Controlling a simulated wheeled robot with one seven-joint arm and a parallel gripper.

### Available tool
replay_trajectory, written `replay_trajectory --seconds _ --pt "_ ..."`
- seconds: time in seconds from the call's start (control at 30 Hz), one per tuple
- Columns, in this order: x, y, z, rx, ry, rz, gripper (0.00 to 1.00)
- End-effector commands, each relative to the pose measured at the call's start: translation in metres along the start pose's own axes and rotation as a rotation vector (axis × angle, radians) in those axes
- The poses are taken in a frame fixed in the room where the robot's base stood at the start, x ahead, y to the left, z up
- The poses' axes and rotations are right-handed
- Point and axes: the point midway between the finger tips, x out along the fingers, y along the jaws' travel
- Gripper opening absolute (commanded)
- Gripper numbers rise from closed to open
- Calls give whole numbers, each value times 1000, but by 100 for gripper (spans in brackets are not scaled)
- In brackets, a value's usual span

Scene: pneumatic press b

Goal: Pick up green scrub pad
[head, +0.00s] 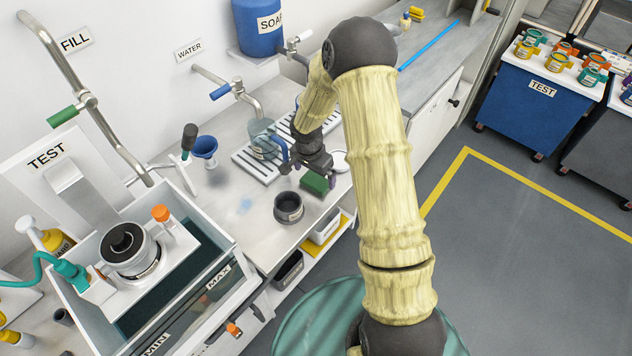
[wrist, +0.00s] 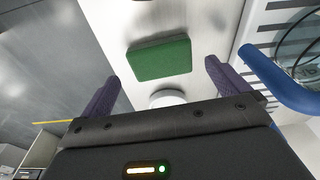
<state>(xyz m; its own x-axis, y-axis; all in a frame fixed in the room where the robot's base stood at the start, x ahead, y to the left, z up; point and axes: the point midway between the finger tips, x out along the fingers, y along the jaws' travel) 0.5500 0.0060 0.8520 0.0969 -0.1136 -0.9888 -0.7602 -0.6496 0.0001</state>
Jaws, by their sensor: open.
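The green scrub pad (head: 314,184) lies on the grey counter near its front edge, beside a dark round cup. It also shows in the wrist view (wrist: 160,59), beyond my fingertips and roughly in line with the gap between them. My gripper (head: 307,167) is open and empty, just behind the pad in the head view. Its two dark purple fingers also show apart in the wrist view (wrist: 161,73). I see no contact between the fingers and the pad.
The dark cup (head: 289,207) stands left of the pad, and a white round lid-like thing (head: 340,161) to its right. A slatted drain tray (head: 251,166) with a clear glass vessel (head: 263,138) and a blue handle (wrist: 285,86) is close to my gripper.

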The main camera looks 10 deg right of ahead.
Motion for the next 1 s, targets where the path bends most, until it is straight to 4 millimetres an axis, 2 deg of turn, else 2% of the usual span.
replay_trajectory --seconds 0.2,0.3,0.83,0.87,1.0 --pt "29 -1 -2 -1 -1 2 100" --pt "35 -1 -2 1 1 0 100" --pt "36 -1 -2 0 1 0 100" --pt "36 -1 -2 0 1 0 96" --pt "36 -1 -2 0 1 0 69"
